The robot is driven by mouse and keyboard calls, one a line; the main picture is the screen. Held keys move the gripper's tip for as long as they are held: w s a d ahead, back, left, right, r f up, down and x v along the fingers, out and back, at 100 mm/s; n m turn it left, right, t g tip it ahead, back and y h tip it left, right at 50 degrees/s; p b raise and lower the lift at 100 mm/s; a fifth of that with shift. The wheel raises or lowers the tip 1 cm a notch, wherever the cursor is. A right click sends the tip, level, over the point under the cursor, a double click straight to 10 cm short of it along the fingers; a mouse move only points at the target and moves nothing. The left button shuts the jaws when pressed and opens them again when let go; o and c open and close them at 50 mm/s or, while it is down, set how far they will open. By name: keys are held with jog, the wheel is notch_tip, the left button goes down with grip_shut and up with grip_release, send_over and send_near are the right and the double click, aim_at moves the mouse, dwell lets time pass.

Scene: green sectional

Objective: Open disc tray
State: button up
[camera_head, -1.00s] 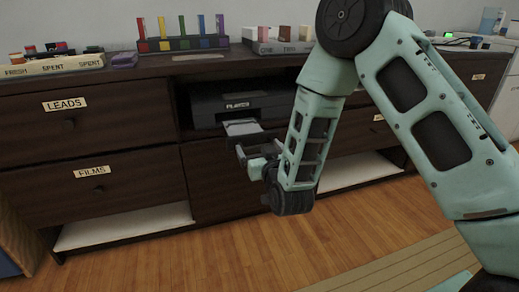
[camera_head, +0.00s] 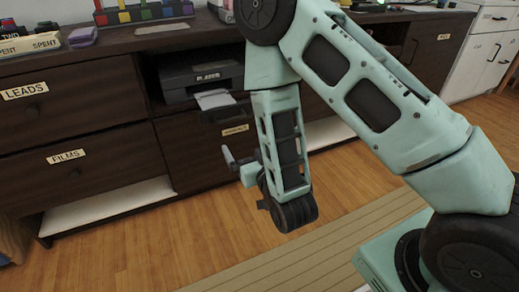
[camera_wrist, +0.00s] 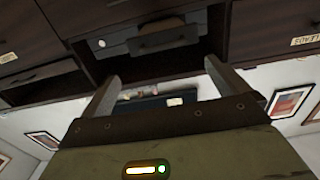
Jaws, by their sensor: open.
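The dark player (camera_head: 200,76) sits in an open cubby of the dark wooden cabinet. Its pale disc tray (camera_head: 214,98) sticks out from its front, with a dark front piece (camera_head: 226,113) at the end. In the wrist view, which looks upside down, a dark handle-like piece (camera_wrist: 165,39) shows in front of the cubby. My gripper (camera_head: 230,160) is below and in front of the tray, apart from it. In the wrist view, my gripper (camera_wrist: 162,75) has its two fingers spread with nothing held between them.
Drawers labelled LEADS (camera_head: 30,105) and FILMS (camera_head: 75,172) are at the left. Coloured blocks in a rack (camera_head: 140,13) stand on the cabinet top. A pale low shelf (camera_head: 105,205) is below. The wooden floor in front is clear, with a striped rug (camera_head: 300,240).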

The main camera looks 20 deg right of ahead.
jog(key=shift+s+r+p, duration=0.2)
jog(key=shift+s+p, duration=2.4)
jog(key=shift+p, duration=0.15)
